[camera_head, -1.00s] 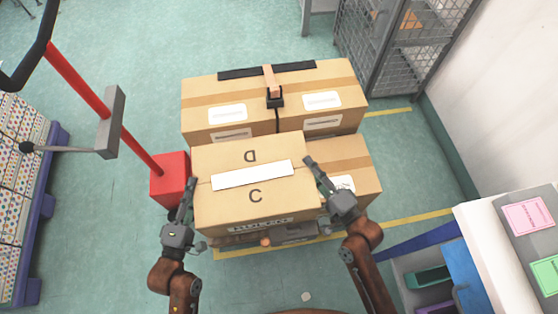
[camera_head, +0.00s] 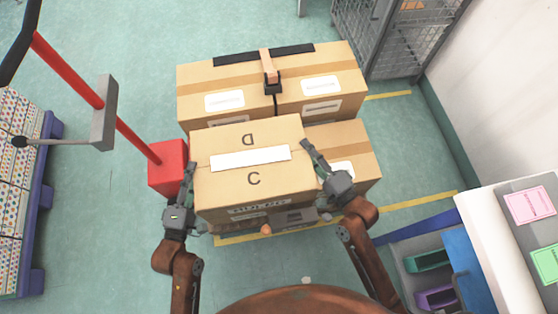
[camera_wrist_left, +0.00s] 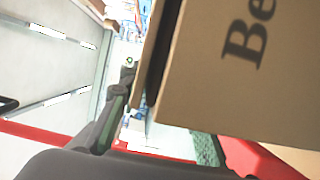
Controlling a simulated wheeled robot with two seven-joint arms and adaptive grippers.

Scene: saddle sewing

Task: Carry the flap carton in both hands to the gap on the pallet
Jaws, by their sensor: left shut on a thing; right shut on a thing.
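The flap carton (camera_head: 222,181) is a brown box with "C" and "D" on its top flaps and a white strip between them. My left gripper (camera_head: 188,186) is shut on its left side. My right gripper (camera_head: 318,166) is shut on its right side. The carton looks roughly level, in front of and partly over other cartons. Its printed side (camera_wrist_left: 235,75) fills the right of the left wrist view. The pallet is mostly hidden beneath the cartons. I cannot see the gap, or whether the carton touches anything below.
A long strapped carton (camera_head: 345,82) stands behind, and another carton (camera_head: 345,144) at right. A red block with a red pole (camera_head: 167,166) stands close at left. A mesh cage (camera_head: 385,40) is at back right, a white-topped bench (camera_head: 480,222) at front right.

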